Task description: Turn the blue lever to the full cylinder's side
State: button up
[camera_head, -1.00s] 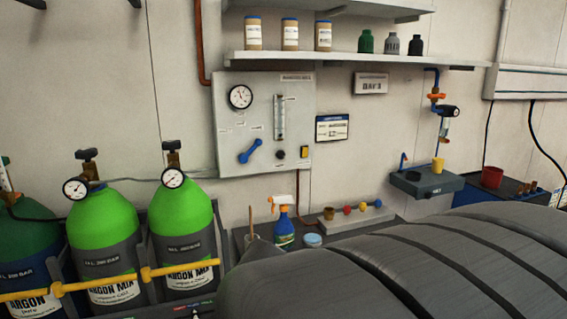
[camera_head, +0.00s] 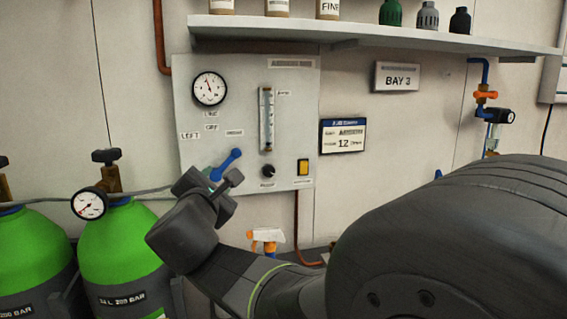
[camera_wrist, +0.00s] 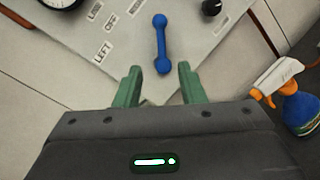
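The blue lever (camera_head: 226,165) is on the grey wall panel (camera_head: 295,110), slanting from lower left to upper right. In the wrist view the lever (camera_wrist: 161,45) lies just ahead of my gripper (camera_wrist: 159,84), whose two green fingers are apart. Its near knob is in line with the gap, and nothing shows between the fingertips. In the head view my wrist hides part of the panel's lower left. A green cylinder (camera_head: 117,245) with a gauge (camera_head: 89,204) stands left of my arm; another green cylinder (camera_head: 30,250) is further left. The gauge reading is too small to tell.
The panel also has a round gauge (camera_head: 210,88), a flow tube (camera_head: 267,120), a black knob (camera_head: 267,171) and a yellow switch (camera_head: 303,167). A shelf (camera_head: 370,35) runs above. A spray bottle (camera_wrist: 299,105) stands right of my gripper in the wrist view.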

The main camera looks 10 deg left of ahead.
aim_at(229, 161)
jog(key=w, duration=0.4)
jog(key=w+a, duration=0.1)
jog(key=w, duration=0.3)
jog(key=w+a+p, duration=0.1)
jog(key=w, duration=0.3)
jog(key=shift+w+a, duration=0.1)
jog(key=shift+w, duration=0.3)
grip_shut()
